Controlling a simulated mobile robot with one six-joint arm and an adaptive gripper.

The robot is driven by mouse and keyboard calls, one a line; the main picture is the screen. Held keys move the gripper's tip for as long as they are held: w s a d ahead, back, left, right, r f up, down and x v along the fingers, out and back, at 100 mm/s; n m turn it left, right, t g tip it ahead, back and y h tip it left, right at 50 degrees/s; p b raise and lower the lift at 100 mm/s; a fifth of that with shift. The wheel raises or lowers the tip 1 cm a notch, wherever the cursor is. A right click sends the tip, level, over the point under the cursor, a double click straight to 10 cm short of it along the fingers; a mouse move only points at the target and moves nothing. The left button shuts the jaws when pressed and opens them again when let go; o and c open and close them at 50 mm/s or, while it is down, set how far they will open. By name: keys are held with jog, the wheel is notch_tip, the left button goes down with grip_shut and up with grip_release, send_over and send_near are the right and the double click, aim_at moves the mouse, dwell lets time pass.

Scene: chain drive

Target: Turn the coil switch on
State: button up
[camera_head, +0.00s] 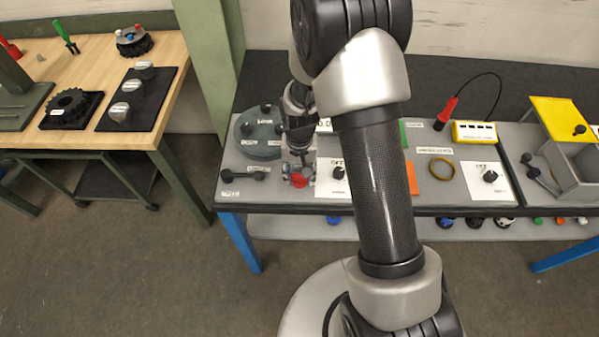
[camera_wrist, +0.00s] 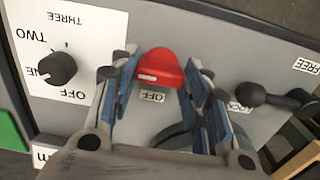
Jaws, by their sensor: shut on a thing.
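A red switch knob (camera_wrist: 160,66) stands on the grey panel in the wrist view, with a small label reading OFF (camera_wrist: 152,96) beside it. The red knob also shows at the front left of the panel in the head view (camera_head: 298,181). My gripper (camera_wrist: 158,82) is shut on this knob, with one blue-padded finger on each side. In the head view my gripper (camera_head: 299,165) is over the panel, partly hidden by my arm. I cannot read a coil label in either view.
A black knob (camera_wrist: 56,68) on a white plate marked OFF, TWO and THREE is left of my gripper. A black lever (camera_wrist: 275,97) is to the right. In the head view, a round grey-green fixture (camera_head: 262,152) is behind the red knob, and a yellow box (camera_head: 474,132) is farther right.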

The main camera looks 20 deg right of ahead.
aim_at(299, 175)
jog(key=o, duration=1.1)
jog(key=shift+c, duration=0.2)
notch_tip(299, 175, up, 12)
dwell(0.4)
jog(key=s+r+n+t, duration=0.2)
jog(key=s+r, duration=0.6)
jog(key=r, duration=0.5)
jog(key=s+r+n+t+b, duration=0.1)
jog(key=s+r, duration=0.1)
jog(key=s, duration=0.5)
jog(key=s+r+t, duration=0.1)
jog(key=s+r, duration=0.1)
jog(key=s, duration=0.5)
jog(key=shift+r+n+t+b, duration=0.25)
jog(key=shift+n+t+b, duration=0.05)
jog(key=shift+n+b, duration=0.1)
